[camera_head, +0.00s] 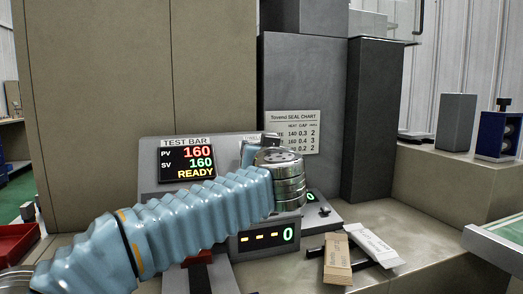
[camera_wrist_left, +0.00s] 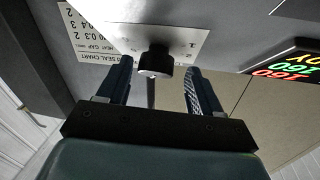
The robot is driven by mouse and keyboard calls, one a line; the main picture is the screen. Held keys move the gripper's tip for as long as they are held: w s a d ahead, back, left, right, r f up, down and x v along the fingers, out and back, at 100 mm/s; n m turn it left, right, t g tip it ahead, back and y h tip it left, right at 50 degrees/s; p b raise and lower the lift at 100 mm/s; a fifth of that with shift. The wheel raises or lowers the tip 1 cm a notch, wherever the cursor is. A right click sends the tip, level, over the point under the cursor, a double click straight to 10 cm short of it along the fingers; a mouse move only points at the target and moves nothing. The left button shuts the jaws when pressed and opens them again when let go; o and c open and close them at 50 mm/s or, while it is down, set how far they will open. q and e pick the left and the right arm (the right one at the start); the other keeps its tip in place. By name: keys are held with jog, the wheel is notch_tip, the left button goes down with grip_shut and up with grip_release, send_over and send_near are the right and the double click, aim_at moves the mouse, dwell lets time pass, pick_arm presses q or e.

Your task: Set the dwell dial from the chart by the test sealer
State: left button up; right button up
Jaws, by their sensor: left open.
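The test sealer (camera_head: 160,145) stands on the bench, with a display (camera_head: 188,161) reading PV 160, SV 160, READY. A lower readout (camera_head: 266,238) shows dashes and a green 0. The seal chart (camera_head: 292,132) is on the grey panel behind; its rows have heat, gap and dwell figures, partly hidden and small. The wrist view shows a black dial knob (camera_wrist_left: 154,62) on a pale plate marked 1 and 2. My left gripper (camera_wrist_left: 157,68) is open, one finger on each side of the knob, with visible gaps; contact cannot be told. My arm hides the knob in the head view. My right gripper is out of view.
A tan packet (camera_head: 337,260) and a white packet (camera_head: 375,246) lie on the bench right of the sealer. A dark grey column (camera_head: 372,120) stands behind them. A grey block (camera_head: 456,122) and a blue device (camera_head: 497,134) stand farther right. Bare bench lies between.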

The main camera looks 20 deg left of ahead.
pick_arm(q)
jog(key=c, duration=1)
jog(key=shift+c, duration=0.2)
